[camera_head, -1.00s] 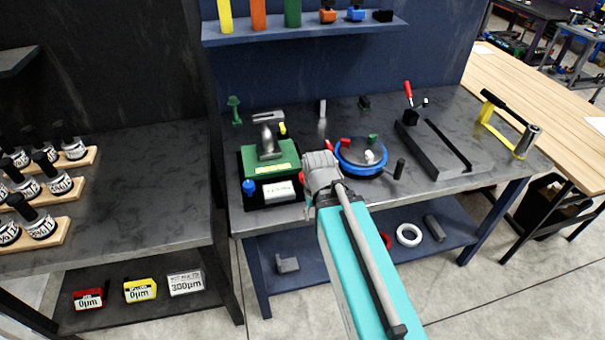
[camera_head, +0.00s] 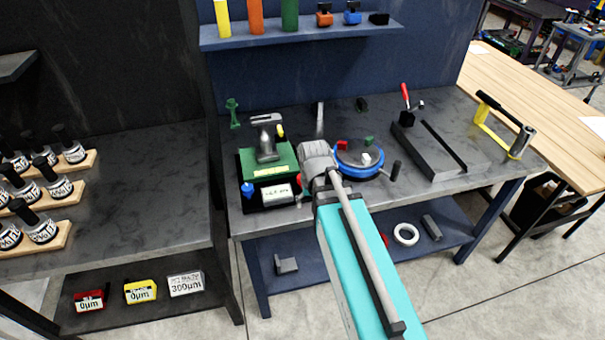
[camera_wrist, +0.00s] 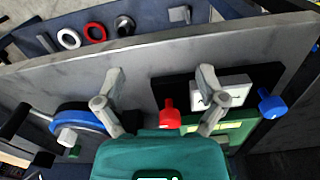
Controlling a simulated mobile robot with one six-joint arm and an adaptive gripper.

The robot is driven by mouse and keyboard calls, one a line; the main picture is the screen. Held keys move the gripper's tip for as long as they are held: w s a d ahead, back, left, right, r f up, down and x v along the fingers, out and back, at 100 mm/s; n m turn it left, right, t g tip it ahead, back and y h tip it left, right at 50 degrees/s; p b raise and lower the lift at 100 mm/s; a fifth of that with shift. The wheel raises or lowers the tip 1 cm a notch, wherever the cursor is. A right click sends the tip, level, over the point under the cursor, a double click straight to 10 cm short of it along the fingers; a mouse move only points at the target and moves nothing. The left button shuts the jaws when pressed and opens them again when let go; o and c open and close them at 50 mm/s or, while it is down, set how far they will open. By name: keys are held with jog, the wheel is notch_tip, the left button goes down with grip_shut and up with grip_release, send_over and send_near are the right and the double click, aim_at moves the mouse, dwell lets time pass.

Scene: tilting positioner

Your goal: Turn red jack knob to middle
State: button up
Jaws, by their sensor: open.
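The tilting positioner is a green plate (camera_head: 270,172) on a dark base with a white display, on the dark bench in the head view. Its blue knob (camera_head: 247,188) is at the left side. In the wrist view the red jack knob (camera_wrist: 168,116) stands between the two fingers of my gripper (camera_wrist: 161,73), closer to the right finger. The fingers are wide apart, and the knob appears untouched. The blue knob (camera_wrist: 272,104) and the white display (camera_wrist: 222,93) are to the right there. In the head view my wrist covers my fingers and most of the red knob's area.
A blue-rimmed round turntable (camera_head: 359,174) with small coloured pegs is beside the positioner, to its right. A dark slotted block (camera_head: 440,152) and a yellow-framed tool (camera_head: 506,125) are farther right. The bench front edge is close to my gripper.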

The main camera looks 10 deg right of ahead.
jog(key=w+r+m+p, duration=0.5)
jog(key=w+r+p, duration=0.4)
jog(key=w, duration=0.5)
jog(key=shift+w+d+r+m, duration=0.2)
jog(key=shift+w+r+m, duration=0.1)
jog(key=shift+r, duration=0.3)
jog(key=shift+f, duration=0.1)
notch_tip(320, 180, down, 14)
jog(key=b, duration=1.3)
jog(key=shift+r+b, duration=0.2)
jog(key=shift+b, duration=0.15)
jog(key=c, duration=1.1)
jog(key=shift+c, duration=0.2)
